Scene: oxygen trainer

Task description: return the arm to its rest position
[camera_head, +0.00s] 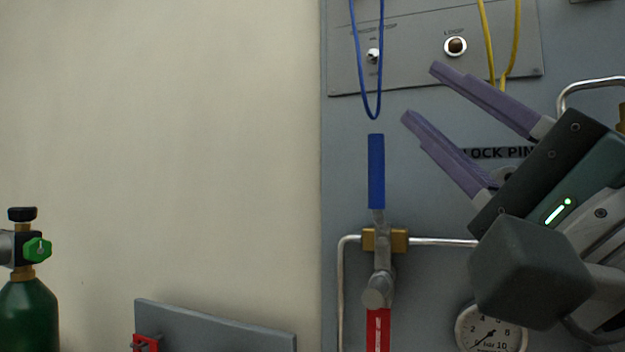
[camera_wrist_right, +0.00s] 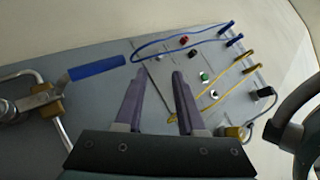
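My right gripper (camera_head: 418,92) comes in from the right in the head view, in front of the grey panel (camera_head: 430,190). Its two purple fingers are spread apart with nothing between them. In the right wrist view the same gripper (camera_wrist_right: 155,75) is open and points toward the control plate. A valve with a blue handle (camera_head: 376,170) stands left of the fingers, apart from them in the picture; the handle also shows in the right wrist view (camera_wrist_right: 97,69). My left gripper is in neither view.
The sloping plate (camera_head: 405,60) carries a toggle switch (camera_head: 374,55), a blue cable (camera_head: 358,50) and a yellow cable (camera_head: 517,40). Below are a metal pipe (camera_head: 341,290), a red handle (camera_head: 378,330) and a gauge (camera_head: 491,330). A green cylinder (camera_head: 28,318) stands far left. The wall between is bare.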

